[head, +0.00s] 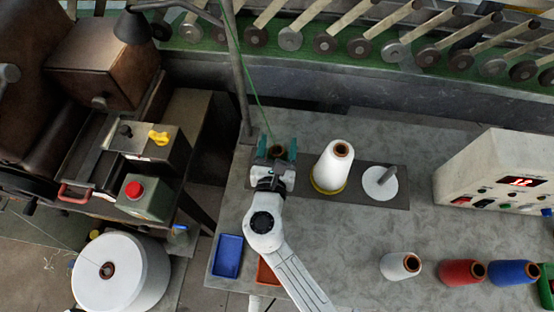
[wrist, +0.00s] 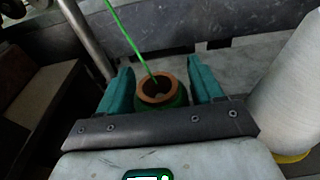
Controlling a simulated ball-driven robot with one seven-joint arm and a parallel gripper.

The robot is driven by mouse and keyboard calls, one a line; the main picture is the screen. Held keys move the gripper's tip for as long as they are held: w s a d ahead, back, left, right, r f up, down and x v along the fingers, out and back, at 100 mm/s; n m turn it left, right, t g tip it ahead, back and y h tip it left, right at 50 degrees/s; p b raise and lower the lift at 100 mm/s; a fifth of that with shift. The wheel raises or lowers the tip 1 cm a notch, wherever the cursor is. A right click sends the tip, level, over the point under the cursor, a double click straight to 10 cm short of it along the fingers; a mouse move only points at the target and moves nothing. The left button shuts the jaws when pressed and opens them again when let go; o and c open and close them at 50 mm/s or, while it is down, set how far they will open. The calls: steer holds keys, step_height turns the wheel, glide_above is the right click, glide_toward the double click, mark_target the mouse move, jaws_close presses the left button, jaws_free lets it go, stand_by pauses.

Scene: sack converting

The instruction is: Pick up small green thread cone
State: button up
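The small green thread cone (wrist: 161,97) stands between my gripper's teal fingers in the wrist view, its brown tube top open upward and a green thread rising from it. In the head view only its brown top (head: 277,151) shows clearly; my gripper hides the rest. My gripper (head: 279,145) is open around the cone. In the wrist view a gap shows between the cone and each finger of the gripper (wrist: 163,77). The cone's base is hidden behind the gripper body.
A large white cone (head: 334,165) on a yellow base stands close to the right of my gripper. Beyond it is a disc with a peg (head: 380,183). A metal post (head: 238,75) rises at the left. White (head: 397,266), red (head: 458,272) and blue (head: 510,272) cones lie front right.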

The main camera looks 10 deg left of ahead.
steer(key=c, duration=0.9)
